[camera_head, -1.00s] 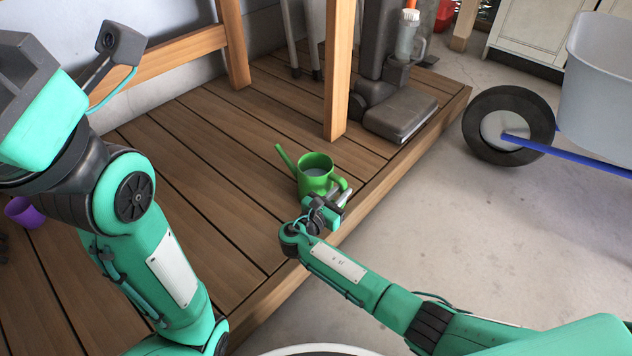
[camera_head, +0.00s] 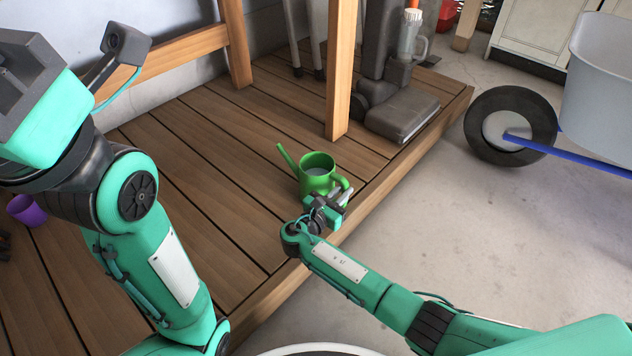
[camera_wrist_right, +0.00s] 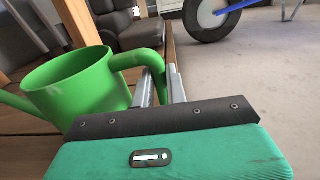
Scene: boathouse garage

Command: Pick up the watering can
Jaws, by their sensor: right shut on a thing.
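The green watering can (camera_head: 317,176) stands upright on the wooden deck near its edge, its spout pointing to the upper left. It also shows in the right wrist view (camera_wrist_right: 78,92), with its handle on the right side. My right gripper (camera_head: 343,194) is at the handle on the can's right side, its fingers (camera_wrist_right: 161,88) shut on the handle. The handle's lower part is hidden behind the gripper. My left arm comes in from the left, but its gripper fingers are not in view.
A wooden post (camera_head: 341,70) and a grey vacuum cleaner (camera_head: 402,113) stand behind the can on the deck. A purple cup (camera_head: 27,211) lies at the far left. A wheelbarrow wheel (camera_head: 510,126) stands on the concrete floor at right. The deck left of the can is clear.

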